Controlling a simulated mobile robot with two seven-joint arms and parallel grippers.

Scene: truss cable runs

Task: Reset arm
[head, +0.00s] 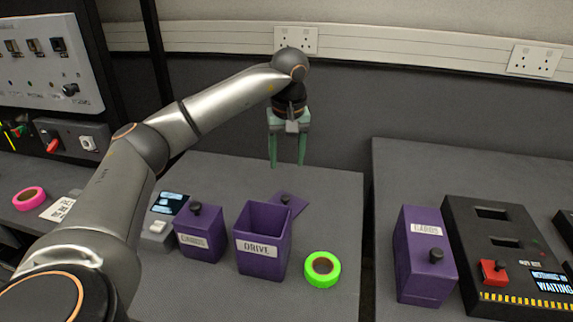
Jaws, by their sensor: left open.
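My left gripper (287,150) hangs from the left arm with its green fingers pointing down. It is open and empty, above the back part of the middle table, apart from everything on it. Below it stands an open purple box labelled DRIVE (262,262). A purple lid (289,203) with a black knob lies behind that box. A closed purple box with a black knob (199,240) stands to the left of the DRIVE box. My right gripper does not show.
A green tape roll (322,269) lies right of the DRIVE box. A small device with a screen (165,212) stands at the left. Across a gap, the right table holds another purple box (423,262) and a black machine with a red switch (500,255). A pink tape roll (29,198) lies far left.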

